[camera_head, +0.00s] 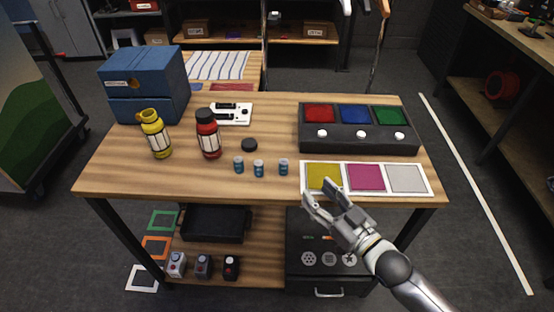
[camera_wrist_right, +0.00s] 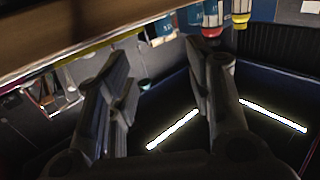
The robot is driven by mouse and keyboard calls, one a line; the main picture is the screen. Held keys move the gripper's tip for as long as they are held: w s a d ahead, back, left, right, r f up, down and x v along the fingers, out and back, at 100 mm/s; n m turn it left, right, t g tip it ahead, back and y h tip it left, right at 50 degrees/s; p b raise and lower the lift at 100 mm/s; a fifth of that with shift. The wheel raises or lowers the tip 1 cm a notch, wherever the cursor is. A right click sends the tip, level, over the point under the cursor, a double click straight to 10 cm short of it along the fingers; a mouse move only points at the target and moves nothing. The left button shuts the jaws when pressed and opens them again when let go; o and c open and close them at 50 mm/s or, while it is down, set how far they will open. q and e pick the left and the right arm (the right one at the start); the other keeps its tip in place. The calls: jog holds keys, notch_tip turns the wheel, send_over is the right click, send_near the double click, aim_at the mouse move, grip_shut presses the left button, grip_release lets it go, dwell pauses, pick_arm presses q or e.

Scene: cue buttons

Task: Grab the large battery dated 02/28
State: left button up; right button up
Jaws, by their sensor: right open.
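Three small blue cylinders that look like batteries stand upright on the wooden table: a left one (camera_head: 239,164), a middle one (camera_head: 258,168) and a right one (camera_head: 283,167). They look close in size, and any dates on them are too small to read. My right gripper (camera_head: 317,190) is open and empty at the table's front edge, to the right of and nearer than the batteries. Its fingertips overlap the yellow pad in the head view. Both spread fingers (camera_wrist_right: 157,60) show in the right wrist view, with nothing between them. My left gripper is not in view.
A dark box (camera_head: 359,142) with red, blue and green panels stands at right, behind a three-colour pad (camera_head: 366,178). A blue case (camera_head: 146,88) is at back left.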

aim_at(286, 165)
jog(key=shift+w+a+r, duration=0.15)
jog(key=shift+w+a, duration=0.2)
jog(key=shift+w, duration=0.1)
jog(key=p+x, duration=0.1)
jog(key=x, duration=0.4)
jog(key=shift+w+a, duration=0.25)
jog(key=shift+w, duration=0.05)
jog(key=shift+w+a+r+p, duration=0.1)
jog(key=shift+w+a+p, duration=0.25)
jog(key=shift+a+p, duration=0.15)
jog(key=shift+p+x, duration=0.35)
jog(key=shift+x, duration=1.55)
jog(key=shift+a+f, duration=0.1)
jog(key=shift+f, duration=0.1)
jog(key=shift+c, duration=0.5)
grip_shut()
